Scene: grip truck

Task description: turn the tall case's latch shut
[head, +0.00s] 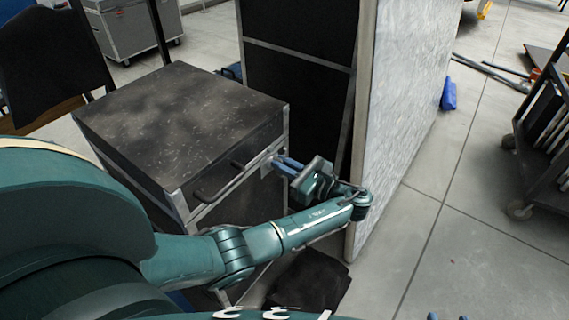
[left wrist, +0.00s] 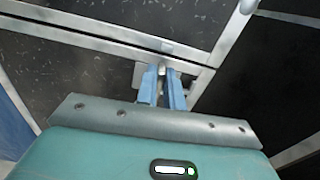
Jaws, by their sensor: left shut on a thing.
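The tall case (head: 170,115) is black with silver edging and stands left of centre in the head view. Black handles (head: 213,186) show on its front face. My left gripper (head: 280,165) is at the front face near the right corner, its blue fingers shut on the latch. In the left wrist view the fingers (left wrist: 164,80) close around the small metal latch (left wrist: 162,68) at the lid seam. The fingers hide most of the latch, so its exact angle is hard to tell. Two blue fingertips of my right gripper (head: 447,317) show apart at the bottom edge.
A tall panel (head: 408,100) with a pale quilted side stands close to the right of my left gripper. A dark cloth-like thing (head: 308,284) lies on the floor below. A wheeled cart (head: 545,150) stands at the far right.

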